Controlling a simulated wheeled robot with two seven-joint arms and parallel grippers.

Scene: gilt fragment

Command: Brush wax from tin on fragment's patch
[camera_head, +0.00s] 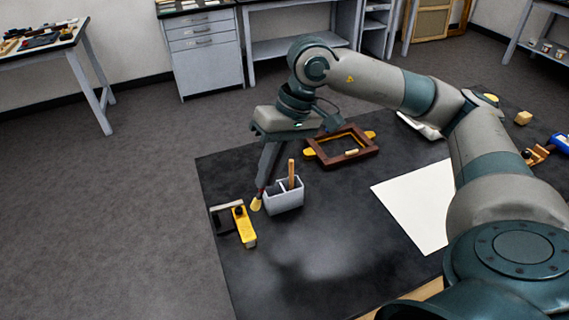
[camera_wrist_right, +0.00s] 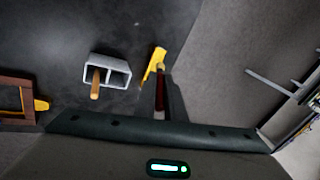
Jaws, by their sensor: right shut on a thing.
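My right gripper (camera_head: 265,184) points down over the left part of the dark mat, shut on a brush. The brush has a dark red handle (camera_wrist_right: 160,97) and a pale yellow tip (camera_head: 256,204). The tip is just left of a grey two-compartment holder (camera_head: 284,201); I cannot tell whether it touches anything. A brown rectangular frame (camera_head: 327,162) with yellow pieces at its ends lies behind the holder, perhaps the fragment; no patch is clear. I cannot make out the tin. My left gripper is not in view.
A wooden-handled tool (camera_head: 291,172) stands in the holder. A yellow block (camera_head: 244,228) and a dark piece (camera_head: 222,219) lie at the mat's left edge. A white sheet (camera_head: 418,202) lies right of centre. The mat's front middle is clear.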

